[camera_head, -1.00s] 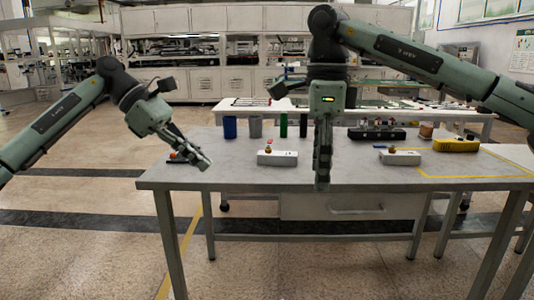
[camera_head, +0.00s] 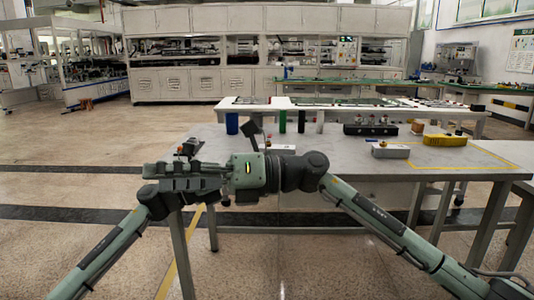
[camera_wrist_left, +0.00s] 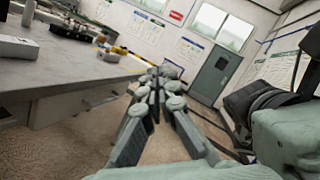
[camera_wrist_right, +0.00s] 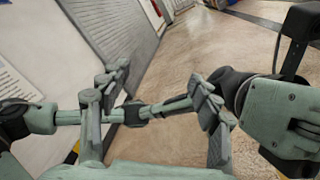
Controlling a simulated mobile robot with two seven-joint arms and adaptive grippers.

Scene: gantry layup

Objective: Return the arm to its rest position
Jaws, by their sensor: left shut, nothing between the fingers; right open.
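My right arm comes in from the right. Its gripper (camera_head: 150,178) points left, in front of the table's left part. In the right wrist view the right gripper (camera_wrist_right: 160,82) has its fingers spread, with parts of my left arm showing beyond them. My left arm comes in from the lower left, and its hand overlaps my right gripper in the head view, so whether they touch is unclear. In the left wrist view my left gripper (camera_wrist_left: 163,78) has its fingers together, with nothing between them, beside the table.
The grey table (camera_head: 450,170) holds a blue cup (camera_head: 232,123), a black case (camera_head: 371,130), a white block (camera_head: 390,151) and a yellow item (camera_head: 445,140). A second bench stands behind. Open floor (camera_head: 70,165) lies to the left.

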